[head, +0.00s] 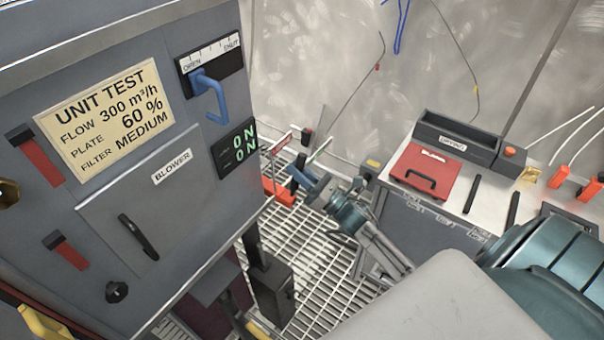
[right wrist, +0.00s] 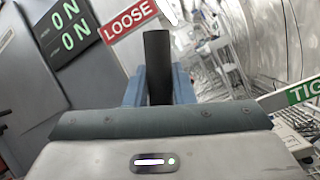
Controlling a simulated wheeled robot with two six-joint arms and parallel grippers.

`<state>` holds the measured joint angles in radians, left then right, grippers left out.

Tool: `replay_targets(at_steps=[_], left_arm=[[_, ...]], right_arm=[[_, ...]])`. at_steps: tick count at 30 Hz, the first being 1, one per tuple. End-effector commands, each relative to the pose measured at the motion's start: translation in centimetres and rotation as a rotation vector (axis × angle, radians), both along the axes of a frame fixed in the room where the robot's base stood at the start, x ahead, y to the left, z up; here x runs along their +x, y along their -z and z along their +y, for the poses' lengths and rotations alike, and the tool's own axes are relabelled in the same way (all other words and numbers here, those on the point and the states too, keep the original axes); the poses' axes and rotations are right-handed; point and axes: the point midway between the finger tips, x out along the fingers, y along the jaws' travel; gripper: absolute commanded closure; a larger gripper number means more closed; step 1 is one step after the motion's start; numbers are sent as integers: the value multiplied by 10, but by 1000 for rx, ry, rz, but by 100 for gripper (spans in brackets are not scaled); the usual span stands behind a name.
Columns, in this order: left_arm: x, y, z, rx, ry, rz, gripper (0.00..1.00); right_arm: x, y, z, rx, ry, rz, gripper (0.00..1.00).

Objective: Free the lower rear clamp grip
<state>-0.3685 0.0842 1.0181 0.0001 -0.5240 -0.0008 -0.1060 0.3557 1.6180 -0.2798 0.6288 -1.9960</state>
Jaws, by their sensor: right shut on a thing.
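My right gripper (head: 303,180) reaches past the right side of the grey cabinet in the head view. In the right wrist view its two blue fingers (right wrist: 158,85) are shut on a black upright grip (right wrist: 157,55), one finger on each side. The grip stands between a red LOOSE sign (right wrist: 128,17) on the left and a green TIGHT sign (right wrist: 305,90) on the right, nearer to LOOSE. My left gripper is not in view.
The grey cabinet (head: 110,190) fills the left, with a blue lever (head: 210,95) and an ON/ON display (head: 235,147). A bench with a red case (head: 424,172) and black tray (head: 455,140) stands right. Grating floor (head: 315,245) lies between; wires hang on the back wall.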

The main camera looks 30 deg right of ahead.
Motion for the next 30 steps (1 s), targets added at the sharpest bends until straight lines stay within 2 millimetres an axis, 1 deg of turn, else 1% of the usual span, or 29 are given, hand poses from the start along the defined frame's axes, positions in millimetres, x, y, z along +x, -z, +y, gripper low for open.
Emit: replay_targets(at_steps=[3,9,20,21,23,24,30], left_arm=[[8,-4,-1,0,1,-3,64],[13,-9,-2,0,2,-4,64],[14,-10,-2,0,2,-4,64],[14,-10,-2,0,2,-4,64],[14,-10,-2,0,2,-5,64],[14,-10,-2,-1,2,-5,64],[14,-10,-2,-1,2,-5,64]], right_arm=[[-1,0,3,-32,0,-13,100],[-2,-1,5,-60,0,-23,100],[-3,-1,5,-64,0,-25,100],[-3,-1,5,-64,0,-25,76],[-3,-1,5,-64,0,-25,64],[-3,-1,5,-63,0,-24,56],[-2,-2,5,-62,-1,-25,56]])
